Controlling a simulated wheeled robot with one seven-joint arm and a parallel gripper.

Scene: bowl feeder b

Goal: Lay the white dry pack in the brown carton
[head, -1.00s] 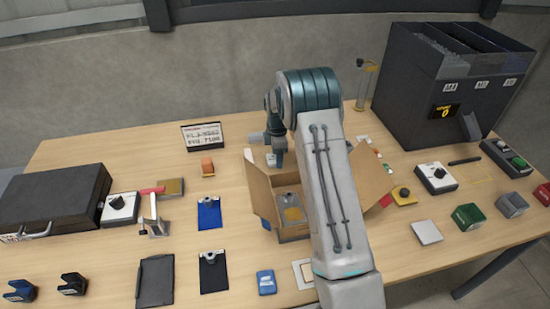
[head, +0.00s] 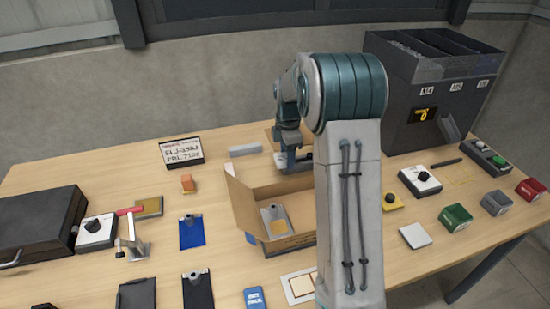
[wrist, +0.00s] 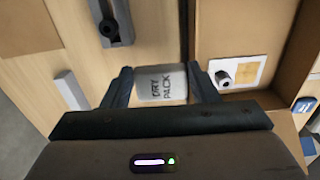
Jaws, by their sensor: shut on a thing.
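The white dry pack (wrist: 162,84), with dark lettering, sits between my gripper's two fingertips in the wrist view. My gripper (wrist: 162,88) is shut on its two sides. In the head view my gripper (head: 286,166) is just behind the open brown carton (head: 243,211). My arm hides the carton's right side in the head view.
A grey bar (head: 245,150) and a dark slotted fixture (wrist: 112,22) are near my gripper. A blue clipboard (head: 192,232) lies left of the carton. A large dark feeder (head: 400,90) stands at the back right.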

